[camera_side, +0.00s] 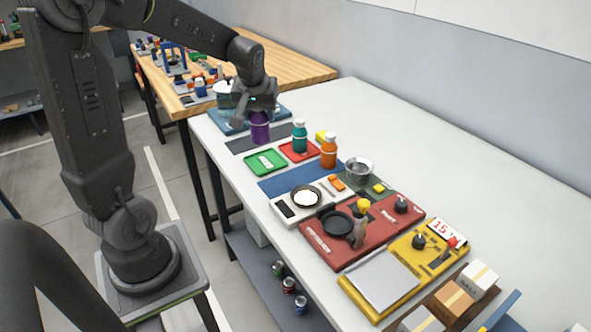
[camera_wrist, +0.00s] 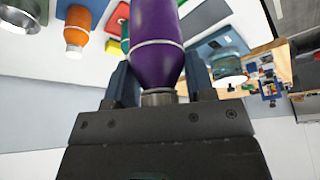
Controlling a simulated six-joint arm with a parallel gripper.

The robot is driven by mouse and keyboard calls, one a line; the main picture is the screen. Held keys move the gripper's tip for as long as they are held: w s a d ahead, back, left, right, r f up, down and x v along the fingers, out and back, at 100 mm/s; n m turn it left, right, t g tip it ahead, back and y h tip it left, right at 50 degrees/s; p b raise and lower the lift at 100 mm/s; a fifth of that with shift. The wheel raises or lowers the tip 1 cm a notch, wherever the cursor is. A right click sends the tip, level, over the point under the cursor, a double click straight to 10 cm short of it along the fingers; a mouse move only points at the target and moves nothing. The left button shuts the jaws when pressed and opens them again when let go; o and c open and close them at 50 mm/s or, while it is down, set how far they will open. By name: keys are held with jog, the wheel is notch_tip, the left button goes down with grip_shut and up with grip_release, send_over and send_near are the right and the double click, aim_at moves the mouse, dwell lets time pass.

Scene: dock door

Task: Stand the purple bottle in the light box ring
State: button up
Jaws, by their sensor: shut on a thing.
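The purple bottle (camera_side: 260,128) is upright at the far end of the white table, over a dark grey mat (camera_side: 240,144); I cannot tell whether its base touches the mat. My gripper (camera_side: 258,103) is above it, shut on its neck. In the wrist view the purple bottle (camera_wrist: 157,45) fills the space between my fingers (camera_wrist: 160,88), with its silver neck at the palm. The light box (camera_side: 286,210) is a white unit nearer the camera, with a dark ring (camera_side: 295,191) around a bright white disc (camera_side: 306,197). The ring is empty.
A teal bottle (camera_side: 300,137) and an orange bottle (camera_side: 328,152) stand near a green tray (camera_side: 265,162) and red tray (camera_side: 312,152). A metal bowl (camera_side: 358,170) and red panel (camera_side: 385,240) are nearby.

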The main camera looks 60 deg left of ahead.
jog(key=s+d+m, duration=0.2)
jog(key=d, duration=0.4)
jog(key=shift+t, duration=0.4)
jog(key=shift+w+d+f, duration=1)
jog(key=shift+d+f, duration=0.45)
jog(key=shift+f, duration=0.15)
jog(key=shift+w+d+f, duration=1.05)
jog(key=shift+d+f, duration=0.45)
jog(key=shift+f, duration=0.1)
jog(key=shift+w+d+f, duration=1)
jog(key=shift+d+f, duration=0.45)
jog(key=shift+f, duration=0.15)
jog(key=shift+h, duration=0.3)
jog(key=shift+f, duration=0.3)
jog(key=o, duration=1)
